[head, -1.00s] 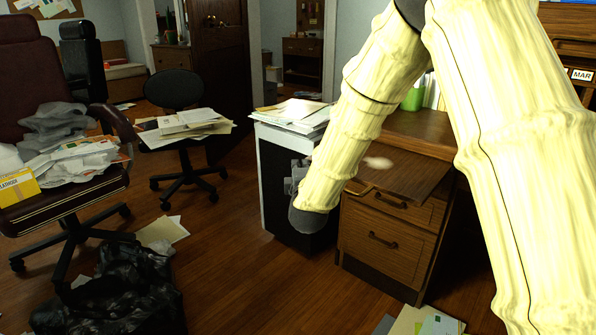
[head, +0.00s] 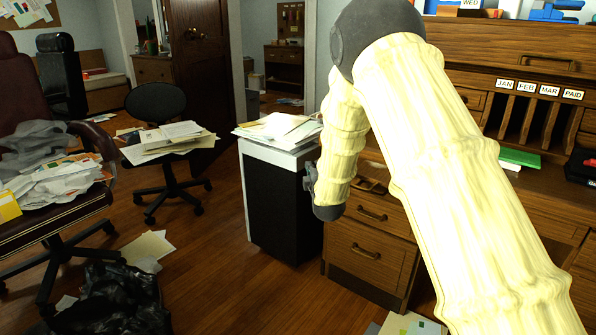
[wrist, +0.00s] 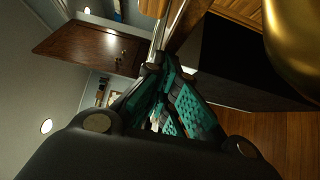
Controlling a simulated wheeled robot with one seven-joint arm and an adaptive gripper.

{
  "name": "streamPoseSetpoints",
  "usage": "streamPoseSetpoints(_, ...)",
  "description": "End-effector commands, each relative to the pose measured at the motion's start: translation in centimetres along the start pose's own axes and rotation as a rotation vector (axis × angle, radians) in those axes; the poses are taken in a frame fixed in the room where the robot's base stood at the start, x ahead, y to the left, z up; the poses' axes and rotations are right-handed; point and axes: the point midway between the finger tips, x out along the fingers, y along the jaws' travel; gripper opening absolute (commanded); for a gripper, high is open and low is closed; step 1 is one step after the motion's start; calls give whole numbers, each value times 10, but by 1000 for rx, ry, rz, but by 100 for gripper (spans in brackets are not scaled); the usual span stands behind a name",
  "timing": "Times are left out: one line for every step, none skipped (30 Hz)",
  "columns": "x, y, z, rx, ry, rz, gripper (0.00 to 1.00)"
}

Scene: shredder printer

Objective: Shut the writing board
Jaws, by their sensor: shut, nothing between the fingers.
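The wooden desk (head: 365,253) stands right of centre in the head view, with a drawer pedestal below its top. My pale arm covers the place above the drawers where the writing board was seen sticking out earlier, so how far it is out cannot be told. A brown wooden strip (wrist: 188,27) beyond the fingertips in the wrist view may be the board's edge. My gripper (wrist: 154,70) is shut and empty, its teal fingers together. In the head view only a small grey part of it (head: 310,178) shows left of my forearm, by the desk's left side.
A black and white cabinet (head: 283,205) with papers on top stands close left of the desk. A black chair (head: 160,107) with papers and a cluttered armchair (head: 50,215) stand further left. A black bag (head: 110,300) and papers lie on the floor.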

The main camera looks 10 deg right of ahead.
Motion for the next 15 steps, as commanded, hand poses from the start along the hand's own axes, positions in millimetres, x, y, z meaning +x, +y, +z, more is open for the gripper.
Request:
streamPoseSetpoints(11, 2, 11, -3, -2, 1, 0)
streamPoseSetpoints(16, 2, 17, -2, -2, 1, 0)
streamPoseSetpoints(23, 1, 23, -3, -1, 1, 0)
streamPoseSetpoints(28, 1, 28, -2, -2, 0, 0)
streamPoseSetpoints(32, 1, 33, -2, -2, 1, 0)
streamPoseSetpoints(38, 1, 38, -2, -2, 0, 0)
streamPoseSetpoints(41, 0, 42, -1, -2, 1, 0)
streamPoseSetpoints(45, 1, 45, -2, -1, 1, 0)
streamPoseSetpoints(49, 0, 49, -2, -1, 0, 0)
streamPoseSetpoints(52, 0, 52, -1, -1, 0, 0)
streamPoseSetpoints(54, 0, 54, 0, -1, 0, 0)
streamPoseSetpoints(56, 0, 57, -1, -1, 0, 0)
streamPoseSetpoints(58, -1, 58, -1, -1, -1, 0)
streamPoseSetpoints(59, -1, 60, -1, -1, 0, 0)
streamPoseSetpoints(61, 0, 61, 0, -1, 0, 0)
